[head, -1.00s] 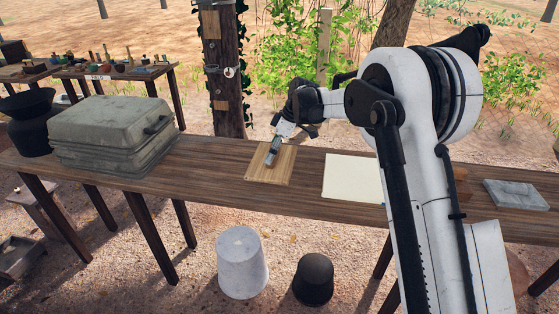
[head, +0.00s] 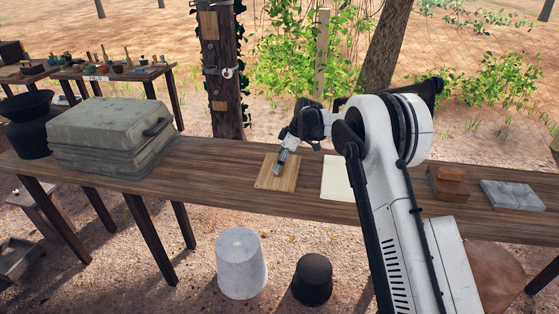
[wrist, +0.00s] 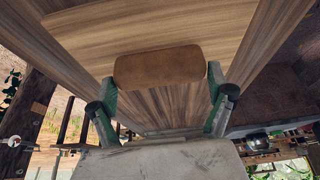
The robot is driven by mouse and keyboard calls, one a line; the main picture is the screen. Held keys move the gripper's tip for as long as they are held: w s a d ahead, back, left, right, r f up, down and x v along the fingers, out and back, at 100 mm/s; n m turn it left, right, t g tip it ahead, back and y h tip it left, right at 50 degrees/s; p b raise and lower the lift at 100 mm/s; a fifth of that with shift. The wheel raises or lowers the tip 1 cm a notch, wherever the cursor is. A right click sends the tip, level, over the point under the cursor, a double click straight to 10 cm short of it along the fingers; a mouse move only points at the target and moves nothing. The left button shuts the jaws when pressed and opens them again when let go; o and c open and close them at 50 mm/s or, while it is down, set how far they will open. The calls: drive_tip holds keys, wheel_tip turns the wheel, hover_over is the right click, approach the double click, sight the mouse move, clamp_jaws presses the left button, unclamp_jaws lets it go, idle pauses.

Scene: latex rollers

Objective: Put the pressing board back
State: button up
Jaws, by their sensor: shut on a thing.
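The pressing board appears to be the light wooden board (head: 268,182) under my gripper in the head view. It also shows at the top of the wrist view (wrist: 150,28). My gripper (head: 279,167) reaches down over its middle from behind. In the wrist view my gripper (wrist: 160,80) is shut, with a brown rounded piece (wrist: 158,66) between its green-padded fingertips. This piece lies against the board and looks like its handle; the join is hidden. I cannot tell whether the board touches the table or hangs just above it.
The long wooden table (head: 225,170) is bare between the grey case (head: 110,138) and the board. A cream sheet (head: 336,180) lies right of the board, partly behind my arm. A brown block (head: 445,185) and a grey slab (head: 513,195) sit farther right. Two buckets stand below.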

drive_tip(key=shift+f, duration=0.1)
drive_tip(key=o, duration=1.1)
